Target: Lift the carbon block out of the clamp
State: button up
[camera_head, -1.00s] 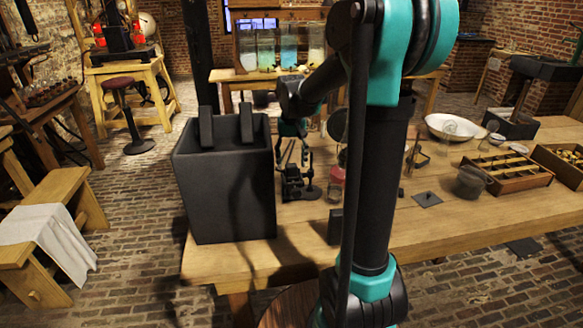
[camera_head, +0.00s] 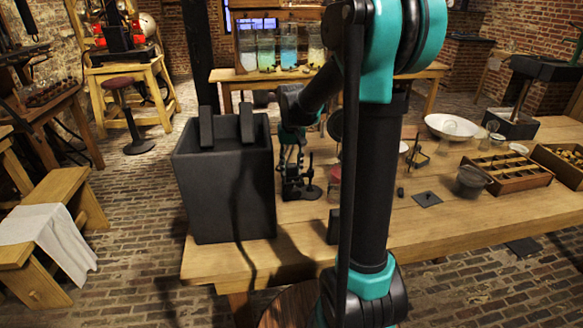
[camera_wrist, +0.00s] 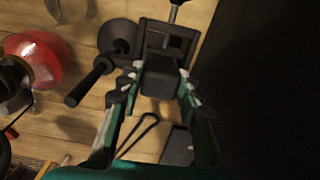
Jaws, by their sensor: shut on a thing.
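The carbon block (camera_wrist: 160,78) is a dark rectangular piece between my fingertips in the wrist view. My gripper (camera_wrist: 157,88) is shut on it, with a finger along each side. The clamp (camera_wrist: 168,35), a dark frame with a handle to its left, lies just behind the block. I cannot tell whether the block is still seated in it. In the head view my gripper (camera_head: 290,160) is directly over the dark clamp (camera_head: 296,191) on the table; the block cannot be made out there.
A tall black box-like jar (camera_head: 222,195) stands close to the left of the clamp, with two slabs rising from its top. A red-lidded jar (camera_wrist: 40,58) is left in the wrist view. Wooden trays (camera_head: 505,184) and a white bowl (camera_head: 452,127) lie farther right on the table (camera_head: 450,225).

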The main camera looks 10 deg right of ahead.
grip_shut()
jog(key=shift+s, duration=0.2)
dwell(0.3)
jog(key=o, duration=1.2)
grip_release()
jog(key=shift+c, duration=0.2)
